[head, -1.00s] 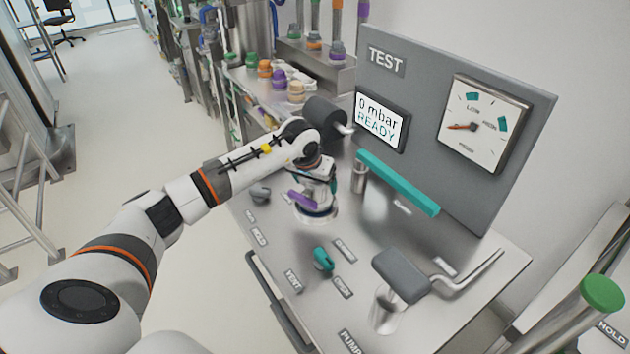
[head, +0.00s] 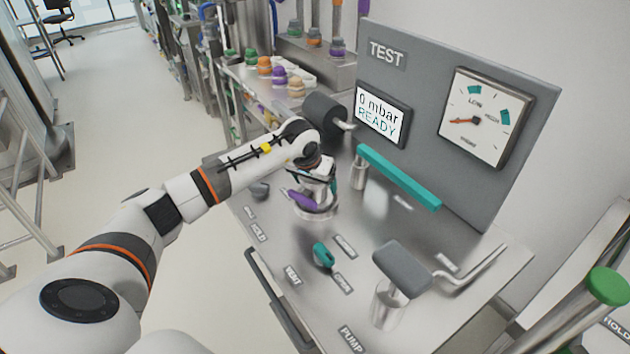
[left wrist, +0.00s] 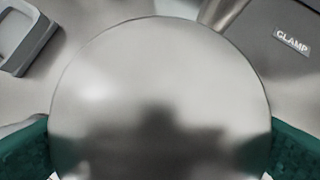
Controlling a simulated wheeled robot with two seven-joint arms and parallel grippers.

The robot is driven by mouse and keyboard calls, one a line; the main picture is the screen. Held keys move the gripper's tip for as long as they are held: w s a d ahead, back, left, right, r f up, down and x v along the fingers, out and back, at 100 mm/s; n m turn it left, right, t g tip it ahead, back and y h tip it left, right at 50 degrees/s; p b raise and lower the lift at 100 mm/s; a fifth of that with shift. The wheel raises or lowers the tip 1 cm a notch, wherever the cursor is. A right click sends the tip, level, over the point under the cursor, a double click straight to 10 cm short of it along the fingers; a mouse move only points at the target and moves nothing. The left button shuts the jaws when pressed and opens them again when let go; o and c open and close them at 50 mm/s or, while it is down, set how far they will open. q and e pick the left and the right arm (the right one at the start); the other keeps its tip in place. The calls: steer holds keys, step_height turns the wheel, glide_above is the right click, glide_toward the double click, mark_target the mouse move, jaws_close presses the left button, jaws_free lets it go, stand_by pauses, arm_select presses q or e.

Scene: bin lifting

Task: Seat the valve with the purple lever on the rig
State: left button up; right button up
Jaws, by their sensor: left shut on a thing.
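The valve with the purple lever (head: 302,200) is in my left gripper (head: 317,183), upright or nearly so, low over the left part of the rig's steel top (head: 375,222). In the left wrist view the valve's round metal top (left wrist: 160,75) fills the middle, with teal fingers at both lower sides. A round metal seat (head: 318,212) shows around and under the valve's base. I cannot tell whether the valve is fully down in it. My right gripper is out of view.
A teal bar (head: 398,177) stands by a post behind the valve. A teal knob (head: 323,255) and a grey-padded handle (head: 401,268) are in front. The upright panel holds the screen reading "0 mbar READY" (head: 381,114) and a gauge (head: 486,117).

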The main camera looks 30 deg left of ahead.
arm_select(q)
steer(key=shift+w+r, duration=0.1)
steer(key=shift+r, duration=0.1)
steer(key=o, duration=1.5)
steer(key=shift+o, duration=0.3)
steer(key=shift+s+f, duration=0.2)
steer(key=shift+r+p, duration=2.55)
steer(key=shift+r, duration=2.05)
